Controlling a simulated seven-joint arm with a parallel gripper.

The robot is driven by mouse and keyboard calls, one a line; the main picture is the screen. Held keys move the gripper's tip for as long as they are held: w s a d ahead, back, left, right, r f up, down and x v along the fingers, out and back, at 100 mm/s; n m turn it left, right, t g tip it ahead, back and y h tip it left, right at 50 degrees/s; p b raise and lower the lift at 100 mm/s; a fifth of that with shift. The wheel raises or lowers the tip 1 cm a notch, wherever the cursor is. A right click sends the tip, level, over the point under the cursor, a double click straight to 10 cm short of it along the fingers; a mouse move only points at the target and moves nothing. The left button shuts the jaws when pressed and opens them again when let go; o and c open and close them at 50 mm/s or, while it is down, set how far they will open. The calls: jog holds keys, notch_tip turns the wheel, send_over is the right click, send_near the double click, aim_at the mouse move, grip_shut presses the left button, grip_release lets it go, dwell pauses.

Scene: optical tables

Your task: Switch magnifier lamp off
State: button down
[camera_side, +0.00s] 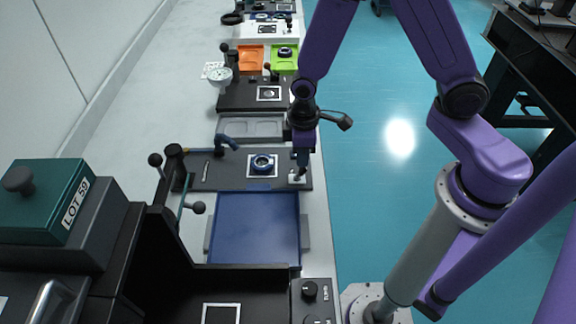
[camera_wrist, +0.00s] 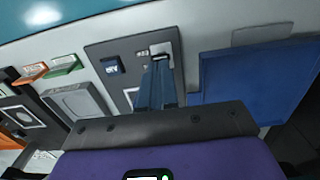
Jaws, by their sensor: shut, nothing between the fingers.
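I cannot tell contact or whether the lamp is lit.
A blue tray (camera_side: 255,228) lies in front of the station, and a grey tray (camera_side: 250,127) behind it. A dark post with ball knobs (camera_side: 197,208) stands at the left. Orange (camera_side: 250,58) and green (camera_side: 284,60) trays are farther back.

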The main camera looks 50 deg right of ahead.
jog(key=shift+w+a+r, duration=0.15)
jog(key=shift+a+r, duration=0.05)
jog(key=shift+r, duration=0.65)
jog(key=shift+w+a+r, duration=0.15)
jog(key=shift+a+r, duration=0.05)
jog(key=shift+r, duration=0.65)
